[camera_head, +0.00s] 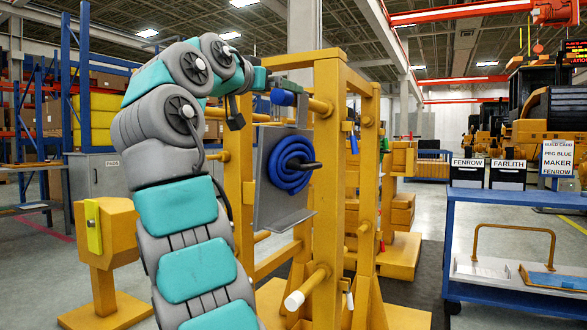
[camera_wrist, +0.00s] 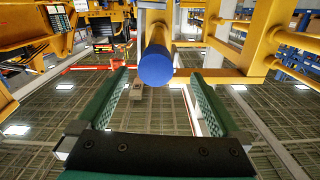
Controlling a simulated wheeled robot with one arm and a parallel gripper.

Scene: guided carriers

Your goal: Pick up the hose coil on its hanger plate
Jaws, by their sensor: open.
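The blue hose coil (camera_head: 283,180) is wound on a grey hanger plate (camera_head: 264,214), with a dark stub through its middle. The plate hangs upright on the near side of a yellow rack (camera_head: 337,150), just below a blue-ended peg (camera_head: 282,97). What holds the plate's top is hard to see. My gripper (camera_head: 262,90) is above and left of the coil, by the peg. In the wrist view, my gripper (camera_wrist: 161,82) has its green fingers wide apart and empty, with the blue-ended peg (camera_wrist: 156,68) ahead between them. The coil does not clearly show there.
A white-ended peg (camera_head: 297,299) sticks out low on the rack. A yellow post (camera_head: 108,250) stands left. A blue cart (camera_head: 455,230) at right carries black FENROW and FARLITH boxes (camera_head: 488,178) and a card (camera_head: 557,157) reading peg blue, maker Fenrow.

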